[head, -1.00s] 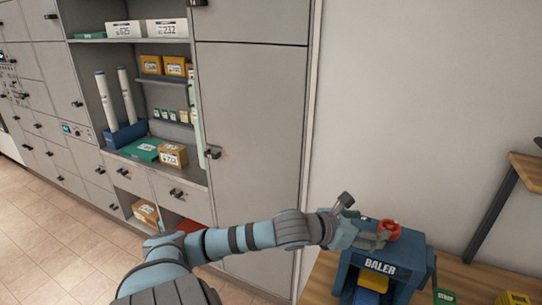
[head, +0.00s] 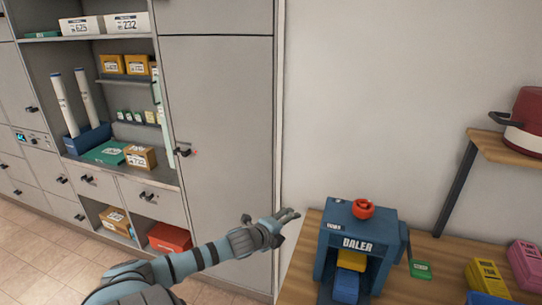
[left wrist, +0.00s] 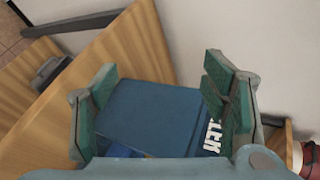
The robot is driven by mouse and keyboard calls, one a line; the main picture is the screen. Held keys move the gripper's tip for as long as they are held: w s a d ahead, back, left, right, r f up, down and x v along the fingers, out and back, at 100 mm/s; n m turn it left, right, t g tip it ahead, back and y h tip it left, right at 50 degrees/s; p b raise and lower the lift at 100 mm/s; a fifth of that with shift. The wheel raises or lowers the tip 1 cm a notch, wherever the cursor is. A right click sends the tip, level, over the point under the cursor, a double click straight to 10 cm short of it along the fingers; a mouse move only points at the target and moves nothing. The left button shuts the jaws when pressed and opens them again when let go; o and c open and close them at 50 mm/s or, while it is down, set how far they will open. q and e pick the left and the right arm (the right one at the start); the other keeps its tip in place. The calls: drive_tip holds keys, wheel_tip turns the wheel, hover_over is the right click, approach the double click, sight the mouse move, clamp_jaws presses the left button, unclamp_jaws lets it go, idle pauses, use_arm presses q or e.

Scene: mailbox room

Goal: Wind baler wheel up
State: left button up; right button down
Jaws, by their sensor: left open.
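The blue baler (head: 388,232) stands on the wooden table, with the red wheel (head: 363,208) on its top. A yellow block (head: 351,260) and a blue block (head: 346,286) show in its front opening. My left gripper (head: 292,216) is open and empty, to the left of the wheel and apart from it. In the left wrist view, the baler's blue body (left wrist: 155,112) shows beyond and between the open fingers (left wrist: 155,88). The wheel cannot be made out there. My right gripper is not in view.
A green tag (head: 420,269) is beside the baler. A red pot (head: 527,120) sits on a raised shelf (head: 505,148). Grey cabinets (head: 220,120) stand at left.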

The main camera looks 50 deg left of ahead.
use_arm(q)
drive_tip(key=s+a+f+n+g+b, duration=0.1)
drive_tip(key=s+a+f+n, duration=0.1)
drive_tip(key=f, duration=0.7)
drive_tip(key=s+n, duration=0.1)
drive_tip(key=n, duration=0.1)
drive_tip(key=shift+s+a+n+g+y, duration=0.15)
drive_tip(key=shift+a+n+g+y, duration=0.15)
drive_tip(key=shift+a+y, duration=0.1)
drive_tip(key=shift+f, duration=0.1)
